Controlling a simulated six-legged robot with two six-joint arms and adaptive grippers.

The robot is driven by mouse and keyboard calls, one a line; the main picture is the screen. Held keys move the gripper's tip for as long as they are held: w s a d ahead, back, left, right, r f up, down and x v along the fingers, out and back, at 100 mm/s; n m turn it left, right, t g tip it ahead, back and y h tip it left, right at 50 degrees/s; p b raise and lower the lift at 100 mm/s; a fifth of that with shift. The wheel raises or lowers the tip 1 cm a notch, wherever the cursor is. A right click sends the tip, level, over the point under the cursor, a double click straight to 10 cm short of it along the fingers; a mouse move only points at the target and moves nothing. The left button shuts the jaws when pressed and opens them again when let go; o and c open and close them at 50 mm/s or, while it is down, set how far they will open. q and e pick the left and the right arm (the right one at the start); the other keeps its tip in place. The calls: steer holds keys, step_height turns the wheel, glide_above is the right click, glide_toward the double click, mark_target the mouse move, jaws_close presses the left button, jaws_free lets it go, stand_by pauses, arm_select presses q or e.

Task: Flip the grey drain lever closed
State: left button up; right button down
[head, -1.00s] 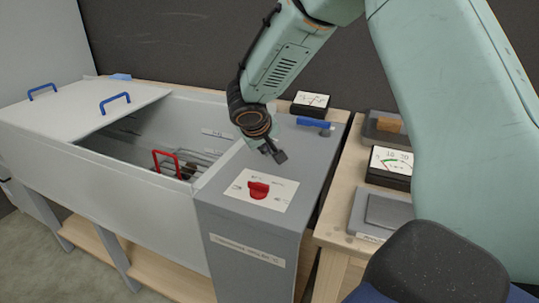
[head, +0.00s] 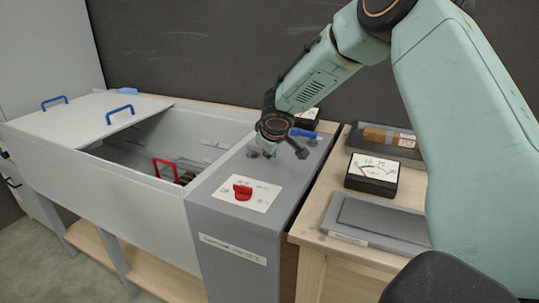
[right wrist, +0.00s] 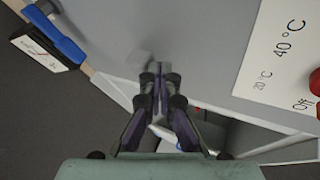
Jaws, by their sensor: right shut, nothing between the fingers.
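My right gripper (head: 302,153) is shut and empty above the grey top panel of the heater unit (head: 225,218), behind and right of the red knob (head: 242,191). In the right wrist view its fingertips (right wrist: 160,70) are together over the grey panel. A faint grey rounded shape lies just beyond them; I cannot tell whether it is the drain lever or a shadow. A blue lever (head: 303,133) lies at the panel's back edge. My left gripper is not in view.
A grey tank (head: 140,180) with a partly covering lid (head: 80,122) and blue handles is at left. A red-handled rack (head: 165,168) is inside. A dial meter (head: 373,175) and grey flat device (head: 375,220) stand on the wooden table at right.

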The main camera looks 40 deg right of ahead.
steer(key=shift+w+d, duration=0.1)
steer(key=shift+w, duration=0.1)
steer(key=shift+d, duration=0.45)
steer(key=shift+a, duration=0.1)
steer(key=shift+a+f, duration=0.1)
stand_by(0.4)
